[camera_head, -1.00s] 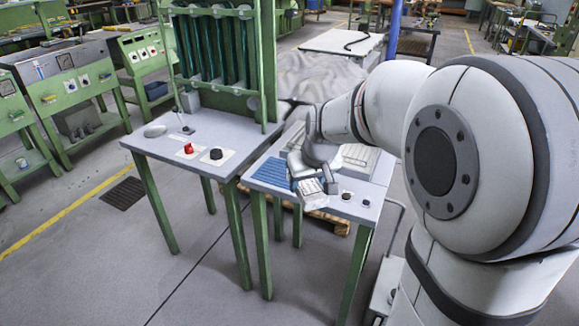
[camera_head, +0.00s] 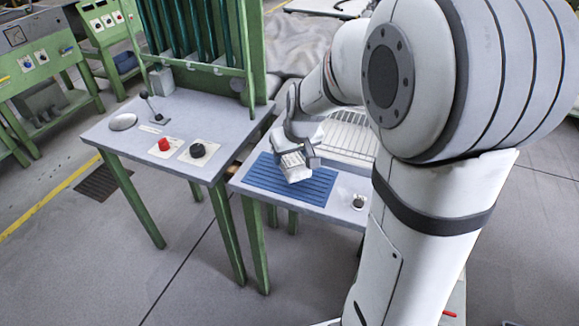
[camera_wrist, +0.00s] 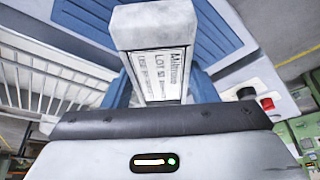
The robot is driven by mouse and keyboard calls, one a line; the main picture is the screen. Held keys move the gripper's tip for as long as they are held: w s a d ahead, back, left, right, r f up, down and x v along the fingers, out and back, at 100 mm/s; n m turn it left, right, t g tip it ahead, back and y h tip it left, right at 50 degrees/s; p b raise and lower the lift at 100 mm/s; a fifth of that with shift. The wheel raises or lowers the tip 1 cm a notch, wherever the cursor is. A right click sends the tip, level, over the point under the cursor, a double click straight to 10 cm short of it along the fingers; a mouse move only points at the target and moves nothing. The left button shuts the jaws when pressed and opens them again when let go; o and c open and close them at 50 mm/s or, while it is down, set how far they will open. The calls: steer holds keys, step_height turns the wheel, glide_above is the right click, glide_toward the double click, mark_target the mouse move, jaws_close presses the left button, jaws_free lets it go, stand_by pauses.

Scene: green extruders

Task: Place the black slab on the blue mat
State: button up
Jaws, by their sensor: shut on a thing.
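My gripper (camera_head: 298,157) is shut on a pale grey block (camera_wrist: 155,28) with a white printed label. The block also shows in the head view (camera_head: 294,173), tilted, over the right part of the blue mat. The blue mat (camera_head: 268,182) lies flat on the right-hand table and is ribbed. It shows behind the block in the wrist view (camera_wrist: 212,30). The block appears to be above the mat, but I cannot tell the gap. The held block looks pale, and no separate black slab shows.
A wire rack (camera_head: 348,135) stands behind the mat, to its right. A small dark knob (camera_head: 358,202) is on the table near its front right. The left table (camera_head: 150,140) carries a red button (camera_head: 164,145), a black knob (camera_head: 198,151) and a lever (camera_head: 150,106).

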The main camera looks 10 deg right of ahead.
steer(key=shift+s+f+b, duration=0.1)
steer(key=shift+f+b, duration=0.2)
steer(key=shift+f, duration=1.75)
steer(key=shift+f, duration=0.1)
steer(key=o, duration=1.2)
steer(key=shift+o, duration=0.2)
steer(key=shift+r, duration=0.25)
steer(key=p+v, duration=0.1)
steer(key=v, duration=1)
steer(key=shift+s+r+p, duration=0.15)
steer(key=shift+p, duration=0.15)
steer(key=s+f+m+g, duration=0.1)
steer(key=s+f+g, duration=0.1)
steer(key=s, duration=1.4)
steer(key=shift+s+a+m+h, duration=0.25)
steer(key=shift+a+m+h, duration=0.05)
steer(key=shift+a+m, duration=0.1)
